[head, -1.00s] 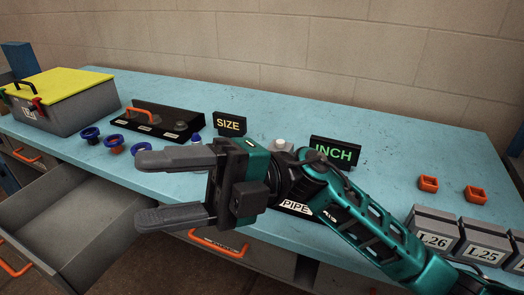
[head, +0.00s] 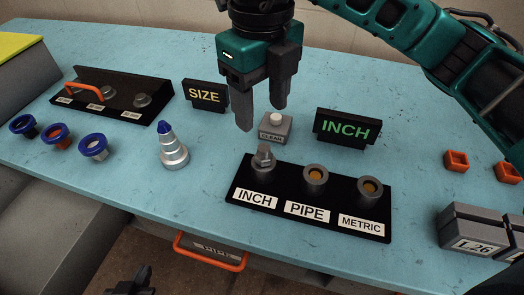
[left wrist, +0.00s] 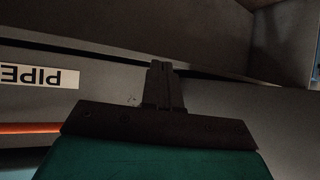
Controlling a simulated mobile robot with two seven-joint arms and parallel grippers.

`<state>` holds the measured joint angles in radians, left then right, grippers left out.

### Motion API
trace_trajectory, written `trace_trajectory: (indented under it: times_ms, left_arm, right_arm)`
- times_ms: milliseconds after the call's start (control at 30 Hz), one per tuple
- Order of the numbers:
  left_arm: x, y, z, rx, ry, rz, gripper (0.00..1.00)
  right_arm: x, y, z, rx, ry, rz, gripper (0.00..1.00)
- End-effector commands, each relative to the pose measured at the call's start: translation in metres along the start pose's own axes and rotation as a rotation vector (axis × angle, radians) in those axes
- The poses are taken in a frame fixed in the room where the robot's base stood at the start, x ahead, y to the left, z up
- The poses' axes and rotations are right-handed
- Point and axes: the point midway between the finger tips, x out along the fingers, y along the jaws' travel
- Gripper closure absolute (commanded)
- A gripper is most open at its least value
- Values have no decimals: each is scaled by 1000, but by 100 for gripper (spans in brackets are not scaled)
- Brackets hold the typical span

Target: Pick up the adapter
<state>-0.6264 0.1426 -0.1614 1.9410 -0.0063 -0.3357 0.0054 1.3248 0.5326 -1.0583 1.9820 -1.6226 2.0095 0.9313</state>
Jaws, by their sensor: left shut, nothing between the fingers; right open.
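No label marks the adapter. A grey hex-topped fitting (head: 263,159) sits on the INCH post of a black block (head: 235,212). The PIPE post (head: 315,178) and METRIC post (head: 368,188) show orange-brown centres. A stepped silver cone with a blue tip (head: 172,146) stands upright left of the block. My right gripper (head: 262,117) is open and empty, pointing down above the table behind the hex-topped fitting, in front of part of the CLEAR button box. My left gripper (head: 142,270) is dark at the bottom edge; the left wrist view shows its fingers (left wrist: 162,85) shut and empty.
The CLEAR box (head: 285,128), SIZE sign (head: 205,95) and INCH sign (head: 342,129) stand close to my right gripper. Blue-collared fittings (head: 56,135) and a black rack (head: 115,95) are left. Grey boxes (head: 478,232) are right.

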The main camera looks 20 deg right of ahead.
Motion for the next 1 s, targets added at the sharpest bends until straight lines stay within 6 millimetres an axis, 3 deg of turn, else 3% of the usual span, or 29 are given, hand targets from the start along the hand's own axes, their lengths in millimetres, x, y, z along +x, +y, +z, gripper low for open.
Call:
trace_trajectory:
  times_ms: [100,367,700,1000]
  left_arm:
    - [0,1,5,-1,-7,2,100]
    - [0,2,5,-1,-8,3,100]
    - [0,2,1,0,-4,3,100]
    - [2,0,-4,2,8,1,100]
  right_arm:
    - [22,0,-1,1,2,2,41]
    - [42,1,-2,-2,0,3,41]
    - [86,4,-12,-1,1,4,41]
    - [90,4,-12,-1,-1,4,42]
